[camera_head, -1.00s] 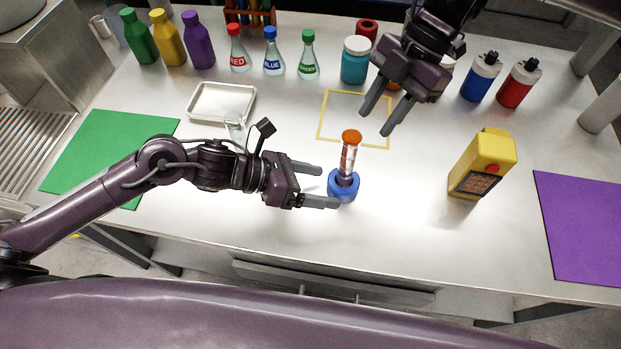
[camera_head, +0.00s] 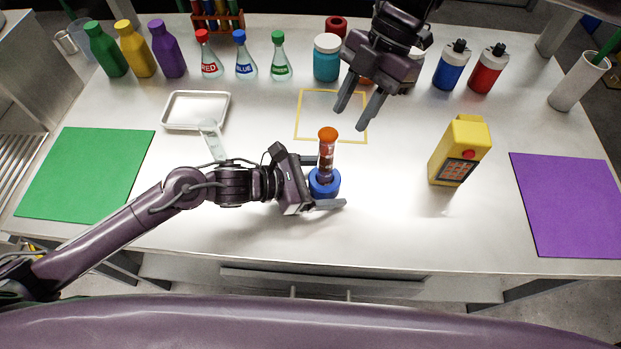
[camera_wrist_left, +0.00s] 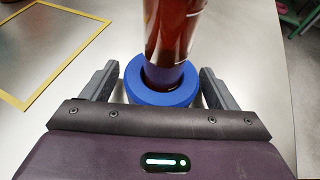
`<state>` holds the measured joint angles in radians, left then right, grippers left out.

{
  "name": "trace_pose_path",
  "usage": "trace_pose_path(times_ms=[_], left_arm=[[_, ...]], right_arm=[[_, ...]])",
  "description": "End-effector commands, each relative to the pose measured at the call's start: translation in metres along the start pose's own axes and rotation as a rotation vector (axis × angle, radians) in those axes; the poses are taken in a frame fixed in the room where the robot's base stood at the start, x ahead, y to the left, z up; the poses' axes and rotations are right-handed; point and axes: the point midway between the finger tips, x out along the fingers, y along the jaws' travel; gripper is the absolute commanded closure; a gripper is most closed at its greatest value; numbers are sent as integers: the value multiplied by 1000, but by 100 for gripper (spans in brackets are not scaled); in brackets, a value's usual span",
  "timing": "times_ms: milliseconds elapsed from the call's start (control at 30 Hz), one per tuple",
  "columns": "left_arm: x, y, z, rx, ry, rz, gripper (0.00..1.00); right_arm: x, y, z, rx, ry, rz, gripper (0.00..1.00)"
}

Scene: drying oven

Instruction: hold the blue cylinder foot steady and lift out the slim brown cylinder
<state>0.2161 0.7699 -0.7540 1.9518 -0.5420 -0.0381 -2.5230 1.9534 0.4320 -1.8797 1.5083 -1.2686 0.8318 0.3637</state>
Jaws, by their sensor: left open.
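The blue cylinder foot (camera_head: 325,183) stands on the table with the slim brown cylinder (camera_head: 326,158) upright in it, an orange cap on top. My left gripper (camera_head: 328,182) is open, with its fingers on either side of the foot. In the left wrist view the blue foot (camera_wrist_left: 160,88) lies between the two spread fingers, and the brown cylinder (camera_wrist_left: 172,35) rises out of it. A small gap seems to show at each finger; contact is unclear. My right gripper (camera_head: 358,106) is open and empty, above the table behind the cylinder.
A yellow square outline (camera_head: 298,118) is marked behind the cylinder. A yellow box with a keypad (camera_head: 458,150) stands to the right. A white tray (camera_head: 196,93) and a clear glass item (camera_head: 213,142) are at left. Bottles line the back; the table front is clear.

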Motion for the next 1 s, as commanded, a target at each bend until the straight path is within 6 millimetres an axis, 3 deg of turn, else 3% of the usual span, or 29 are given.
trace_pose_path(times_ms=[333, 700, 1000], left_arm=[[5, 0, 0, 0, 0, -1, 19], [4, 0, 0, 0, 0, -1, 67], [4, 0, 0, 0, 1, -1, 67]], right_arm=[[0, 0, 0, 0, 0, 0, 64], [0, 0, 0, 0, 0, 0, 64], [0, 0, 0, 0, 0, 0, 64]])
